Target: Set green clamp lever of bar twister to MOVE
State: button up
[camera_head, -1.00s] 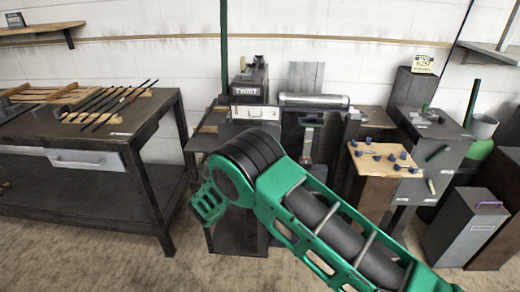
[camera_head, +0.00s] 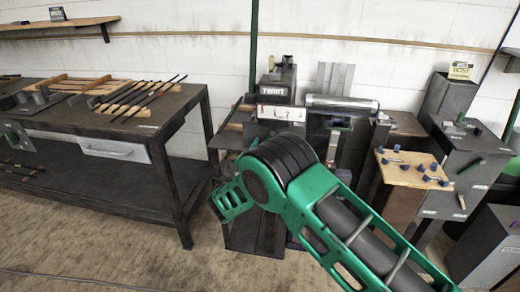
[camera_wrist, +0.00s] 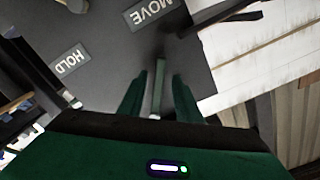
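The bar twister (camera_head: 276,91) stands at the wall with a TWIST label, partly hidden by my arm in the head view. In the wrist view, a slim green lever (camera_wrist: 158,86) stands between the two green fingers of my gripper (camera_wrist: 158,92). Gaps show on both sides of it, so the gripper looks open around it. The dark panel (camera_wrist: 105,55) beyond carries a MOVE label (camera_wrist: 150,12) at the top and a HOLD label (camera_wrist: 70,61) to the left. I cannot make out my fingertips or the clamp lever in the head view.
A dark workbench (camera_head: 170,124) with rods and a drawer stands left. A metal roller machine (camera_head: 342,104) adjoins the twister on the right. Farther right are a wooden board (camera_head: 408,170) with blue-capped pieces and grey cabinets. Open floor (camera_head: 90,235) lies in front of the bench.

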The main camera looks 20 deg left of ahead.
jog(key=shift+s, duration=0.1)
jog(key=s, duration=1)
jog(key=shift+s+d, duration=0.2)
jog(key=shift+d, duration=0.2)
